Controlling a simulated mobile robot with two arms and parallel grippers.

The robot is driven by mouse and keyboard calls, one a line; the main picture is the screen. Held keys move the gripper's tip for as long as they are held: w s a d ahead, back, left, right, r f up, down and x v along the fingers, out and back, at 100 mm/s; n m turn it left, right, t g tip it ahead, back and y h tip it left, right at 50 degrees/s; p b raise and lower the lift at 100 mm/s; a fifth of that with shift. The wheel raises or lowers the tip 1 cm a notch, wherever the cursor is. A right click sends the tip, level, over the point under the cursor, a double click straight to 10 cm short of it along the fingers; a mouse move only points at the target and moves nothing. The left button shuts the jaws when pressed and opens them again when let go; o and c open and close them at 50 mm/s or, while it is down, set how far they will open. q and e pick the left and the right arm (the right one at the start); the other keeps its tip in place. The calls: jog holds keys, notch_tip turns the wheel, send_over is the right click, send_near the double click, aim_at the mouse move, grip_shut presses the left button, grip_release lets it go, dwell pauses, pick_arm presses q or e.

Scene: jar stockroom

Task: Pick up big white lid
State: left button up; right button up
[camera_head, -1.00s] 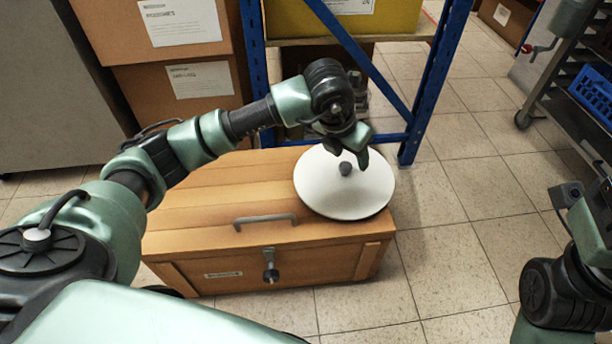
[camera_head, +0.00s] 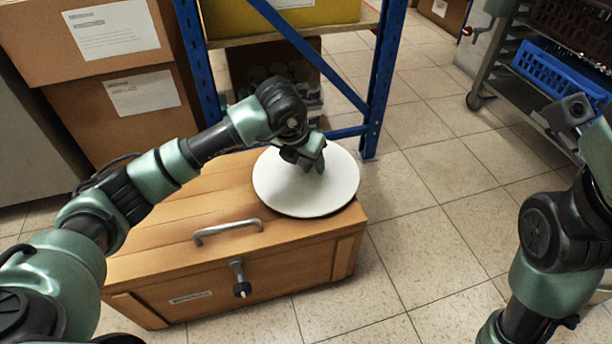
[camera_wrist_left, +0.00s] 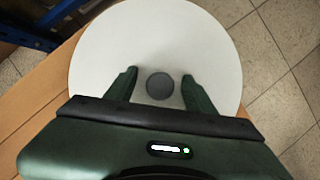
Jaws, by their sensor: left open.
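The big white lid (camera_head: 318,195) is a round white disc lying on top of a wooden chest (camera_head: 200,220), at its right end. In the left wrist view the lid (camera_wrist_left: 160,40) fills the middle, with a dark grey round knob (camera_wrist_left: 160,86) at its centre. My left gripper (camera_head: 312,168) is right over the lid's middle and hides the knob in the head view. In the wrist view the open fingers of my left gripper (camera_wrist_left: 160,88) stand on either side of the knob, with gaps showing. My right arm is at the right edge; its gripper's fingers cannot be made out.
A blue shelf frame (camera_head: 378,85) stands just behind the chest. Cardboard boxes (camera_head: 125,85) are stacked at the back left. A rack with a blue crate (camera_head: 560,80) stands at the back right. Tiled floor right of the chest is clear.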

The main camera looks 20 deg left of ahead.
pick_arm(q)
grip_shut()
jog(key=shift+r, duration=0.1)
